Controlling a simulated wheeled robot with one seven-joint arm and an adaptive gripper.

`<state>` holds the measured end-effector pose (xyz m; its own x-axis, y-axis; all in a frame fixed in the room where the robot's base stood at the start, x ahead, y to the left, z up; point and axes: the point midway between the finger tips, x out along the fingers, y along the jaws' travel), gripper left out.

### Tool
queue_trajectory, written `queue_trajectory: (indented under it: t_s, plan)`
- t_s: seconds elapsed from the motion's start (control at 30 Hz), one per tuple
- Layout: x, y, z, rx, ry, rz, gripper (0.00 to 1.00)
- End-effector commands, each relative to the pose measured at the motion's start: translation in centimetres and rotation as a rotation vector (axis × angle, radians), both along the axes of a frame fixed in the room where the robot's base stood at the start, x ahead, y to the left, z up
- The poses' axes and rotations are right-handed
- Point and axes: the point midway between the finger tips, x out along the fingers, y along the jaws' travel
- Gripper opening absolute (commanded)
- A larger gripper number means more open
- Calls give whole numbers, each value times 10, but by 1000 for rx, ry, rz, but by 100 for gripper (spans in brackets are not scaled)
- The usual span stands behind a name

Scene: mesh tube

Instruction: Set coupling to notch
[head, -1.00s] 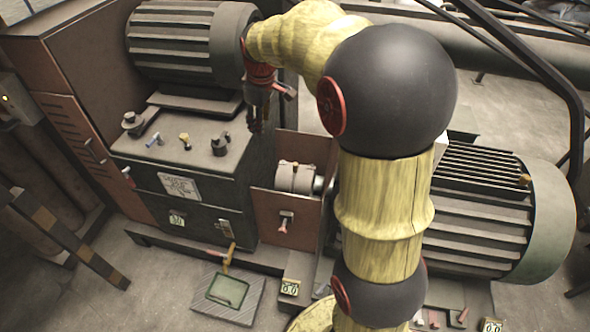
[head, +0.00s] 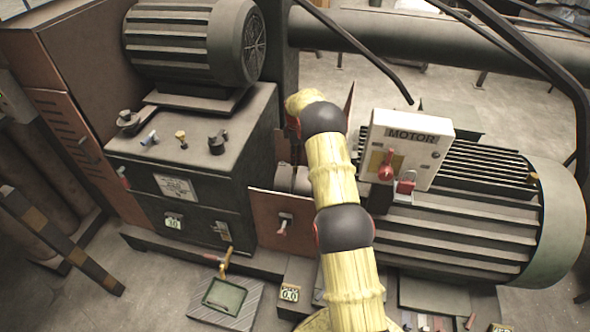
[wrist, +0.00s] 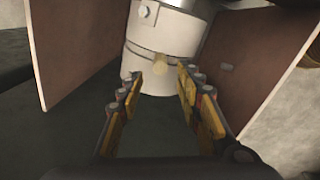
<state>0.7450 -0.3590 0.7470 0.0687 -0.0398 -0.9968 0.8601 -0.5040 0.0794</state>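The coupling (wrist: 165,45) is a pale grey cylinder with a seam band, a bolt near its upper left and a small yellowish spot on its near face. Whether that spot is the notch, I cannot tell. In the head view, part of the coupling (head: 288,178) shows behind the brown guard panel, left of my arm. My gripper (wrist: 160,80) is open, its two yellow and black fingers apart. Its tips are at the near side of the coupling; contact is not clear. In the head view my arm hides the gripper.
Brown panels (wrist: 85,50) flank the coupling on both sides. A white MOTOR box (head: 408,140) with a red lever stands to the right, by the large ribbed motor (head: 460,225). A dark machine block (head: 190,160) with knobs stands left. A small lever (head: 284,222) sits on the front panel.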

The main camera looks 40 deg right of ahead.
Motion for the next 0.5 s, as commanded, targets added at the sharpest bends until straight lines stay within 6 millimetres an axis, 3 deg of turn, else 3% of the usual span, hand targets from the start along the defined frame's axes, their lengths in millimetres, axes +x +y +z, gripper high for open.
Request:
queue_trajectory:
  t_s: [0.5]
  plan:
    - [4, -3, -71, 1, 2, 3, 35]
